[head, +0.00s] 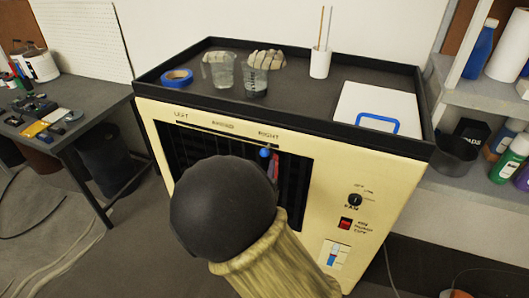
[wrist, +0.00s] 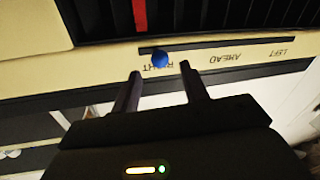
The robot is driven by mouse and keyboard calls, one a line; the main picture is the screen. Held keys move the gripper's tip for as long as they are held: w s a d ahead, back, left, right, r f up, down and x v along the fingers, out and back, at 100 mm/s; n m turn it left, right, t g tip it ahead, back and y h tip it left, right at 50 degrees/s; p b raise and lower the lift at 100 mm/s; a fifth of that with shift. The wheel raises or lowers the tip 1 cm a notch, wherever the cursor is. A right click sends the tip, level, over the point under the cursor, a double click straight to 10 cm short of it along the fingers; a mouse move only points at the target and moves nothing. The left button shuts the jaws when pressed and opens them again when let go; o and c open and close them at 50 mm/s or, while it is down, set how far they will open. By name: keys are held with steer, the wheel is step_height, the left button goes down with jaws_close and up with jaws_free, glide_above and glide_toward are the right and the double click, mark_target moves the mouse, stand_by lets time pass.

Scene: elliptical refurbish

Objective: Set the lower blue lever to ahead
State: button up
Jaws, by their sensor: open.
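A blue ball-shaped lever knob (head: 265,153) is at the RIGHT end of a dark slot in the cream unit (head: 318,200). In the wrist view, where the labels appear upside down, the knob (wrist: 161,60) is beside the RIGHT label, with AHEAD at the slot's middle and LEFT at its far end. My gripper (wrist: 160,74) is open, its fingertips on either side of the knob; contact cannot be told. In the head view my arm hides the gripper and part of the grille. I cannot make out a second blue knob on a slot.
The unit's black tray top (head: 300,97) holds cups, blue tape (head: 177,77) and a white box with a blue handle. A fan dial (head: 355,200), a red switch (head: 345,224) and a blue-and-white switch (head: 333,254) are right of the grille. Shelves stand right, a workbench left.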

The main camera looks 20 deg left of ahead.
mark_target(264, 156)
steer(key=w, duration=0.6)
steer(key=shift+w+a, duration=0.25)
steer(key=shift+a, duration=0.1)
steer(key=shift+c, duration=0.3)
jaws_close()
